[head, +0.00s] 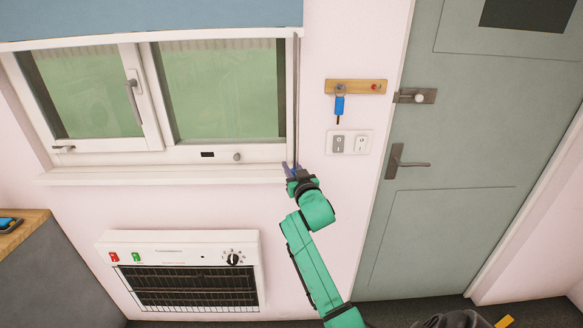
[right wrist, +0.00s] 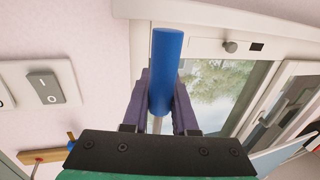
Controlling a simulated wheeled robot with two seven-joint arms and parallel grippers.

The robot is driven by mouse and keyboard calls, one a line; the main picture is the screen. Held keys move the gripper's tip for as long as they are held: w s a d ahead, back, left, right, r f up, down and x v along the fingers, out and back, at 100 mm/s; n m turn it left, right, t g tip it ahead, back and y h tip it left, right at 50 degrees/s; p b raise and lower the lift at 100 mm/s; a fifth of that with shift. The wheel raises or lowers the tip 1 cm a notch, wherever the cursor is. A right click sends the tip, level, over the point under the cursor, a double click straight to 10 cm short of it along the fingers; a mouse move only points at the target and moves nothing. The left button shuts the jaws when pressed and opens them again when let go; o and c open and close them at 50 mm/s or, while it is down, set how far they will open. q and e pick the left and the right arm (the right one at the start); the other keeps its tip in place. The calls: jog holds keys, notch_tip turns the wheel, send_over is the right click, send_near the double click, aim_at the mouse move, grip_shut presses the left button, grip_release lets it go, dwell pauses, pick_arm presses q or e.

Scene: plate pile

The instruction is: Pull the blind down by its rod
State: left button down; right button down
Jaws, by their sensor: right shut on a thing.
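The blue blind (head: 150,18) covers the top strip of the window in the head view, with most of the glass below it bare. Its thin grey rod (head: 296,95) hangs along the window's right edge. My right gripper (head: 291,169) is at the rod's lower end, by the right end of the sill. In the right wrist view, the purple fingers of my right gripper (right wrist: 161,90) are shut on the rod's blue handle (right wrist: 167,55), one on each side. The handle's free end sticks out past the fingers. My left gripper is not in view.
A heater (head: 180,240) is on the wall below the window sill (head: 160,178). A switch plate (head: 349,142) and a wooden key rack (head: 356,87) are on the wall right of the rod. A grey door (head: 470,150) is farther right. A counter (head: 22,232) is at left.

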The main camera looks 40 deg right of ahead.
notch_tip(320, 180, down, 5)
jog(key=b, duration=0.3)
jog(key=shift+r, duration=0.15)
jog(key=c, duration=0.7)
grip_release()
jog(key=b+v, duration=0.2)
jog(key=v, duration=1.2)
jog(key=shift+s+b, duration=0.25)
jog(key=shift+b, duration=0.05)
jog(key=shift+a, duration=0.1)
